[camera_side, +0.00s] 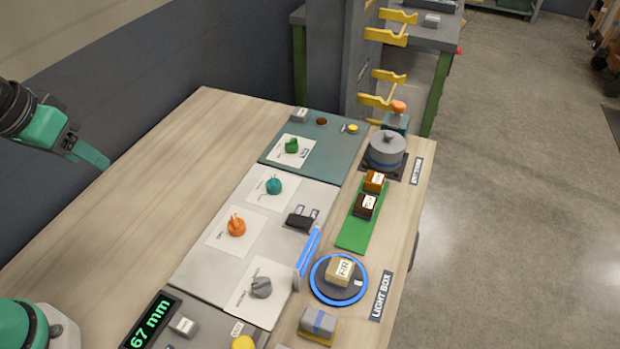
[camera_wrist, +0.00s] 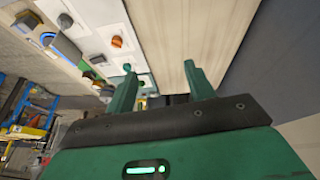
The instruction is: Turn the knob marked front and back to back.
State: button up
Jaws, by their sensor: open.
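Several knobs sit on white cards on the panels: a green knob (camera_side: 291,146), a teal knob (camera_side: 274,186), an orange knob (camera_side: 236,226) and a grey knob (camera_side: 261,287). The card lettering is too small to read, so I cannot tell which knob is marked front and back. The wrist view also shows the orange knob (camera_wrist: 117,42) and the grey knob (camera_wrist: 65,20). My gripper (camera_side: 98,158) is at the left in the side view, apart from all the knobs. Its two fingers (camera_wrist: 159,73) are spread, with nothing held between them.
A black switch (camera_side: 300,219) and an upright blue-edged plate (camera_side: 307,258) stand near the knobs. Right of them are a round blue-ringed stand (camera_side: 319,284) with a box, a green strip (camera_side: 352,234) with blocks, and a grey pot (camera_side: 386,149). The table's left part (camera_side: 170,190) is bare.

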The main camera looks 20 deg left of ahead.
jog(key=w+d+f+n+g, duration=0.1)
jog(key=w+d+f, duration=0.15)
jog(key=d, duration=0.35)
jog(key=w+d+f+n+g, duration=0.1)
jog(key=w+d+f, duration=0.15)
jog(key=d, duration=0.45)
jog(key=n+g, duration=0.1)
jog(key=g, duration=0.2)
send_over(260, 282)
jog(key=shift+y, duration=0.3)
notch_tip(260, 282, down, 10)
jog(key=shift+r, duration=0.1)
jog(key=shift+d, duration=0.1)
jog(key=shift+f, duration=0.25)
jog(key=shift+f, duration=3.75)
jog(key=c, duration=1)
